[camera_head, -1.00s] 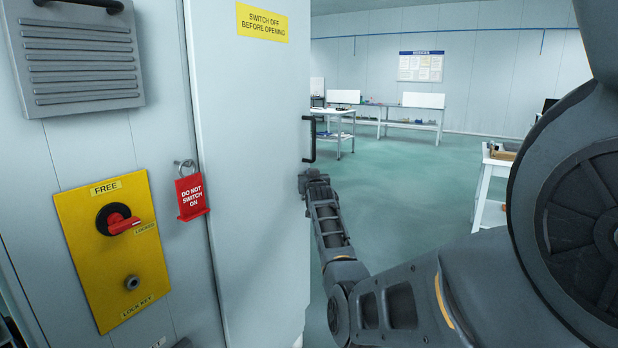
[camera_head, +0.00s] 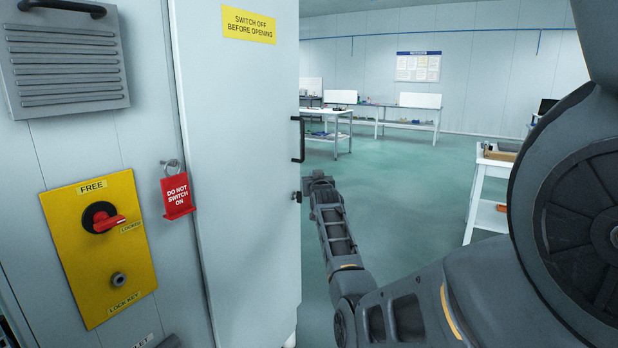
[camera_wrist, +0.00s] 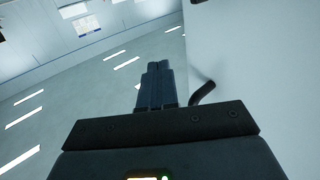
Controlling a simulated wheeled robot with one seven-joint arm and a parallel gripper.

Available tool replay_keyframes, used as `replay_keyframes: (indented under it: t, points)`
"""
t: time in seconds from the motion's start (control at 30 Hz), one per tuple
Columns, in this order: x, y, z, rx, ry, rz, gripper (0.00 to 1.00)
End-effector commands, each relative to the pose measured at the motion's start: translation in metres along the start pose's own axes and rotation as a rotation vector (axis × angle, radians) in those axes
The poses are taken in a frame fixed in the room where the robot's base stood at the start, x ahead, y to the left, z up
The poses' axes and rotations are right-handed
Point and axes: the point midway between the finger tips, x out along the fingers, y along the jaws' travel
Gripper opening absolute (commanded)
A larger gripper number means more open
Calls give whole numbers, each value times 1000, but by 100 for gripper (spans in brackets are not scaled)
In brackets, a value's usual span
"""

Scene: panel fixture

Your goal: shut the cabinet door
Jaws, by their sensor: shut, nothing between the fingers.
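The pale cabinet door (camera_head: 240,170) stands in the middle of the head view, with a yellow "switch off before opening" sign (camera_head: 249,24). A black bar handle (camera_head: 298,139) sticks out at its right edge. My gripper (camera_head: 312,182) is just right of that edge, below the handle. In the wrist view the fingers (camera_wrist: 155,85) are shut and empty, pointing along the pale door face (camera_wrist: 260,60), which fills the right side. The dark handle (camera_wrist: 204,92) shows right of the fingers. I cannot tell whether they touch the door.
Left of the door is a panel with a yellow switch plate (camera_head: 98,245), a red rotary switch (camera_head: 108,222), a red "do not switch on" tag (camera_head: 177,192) and a vent grille (camera_head: 63,60). A white cart (camera_head: 485,190) stands at right. Green floor (camera_head: 400,210) lies open beyond.

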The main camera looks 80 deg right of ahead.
Motion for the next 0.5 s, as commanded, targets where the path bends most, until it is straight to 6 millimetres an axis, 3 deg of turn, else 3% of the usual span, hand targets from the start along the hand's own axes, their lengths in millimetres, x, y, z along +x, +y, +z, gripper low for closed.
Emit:
replay_keyframes:
  t: [0.5]
  points:
    - [-47,59,3,0,-3,1,0]
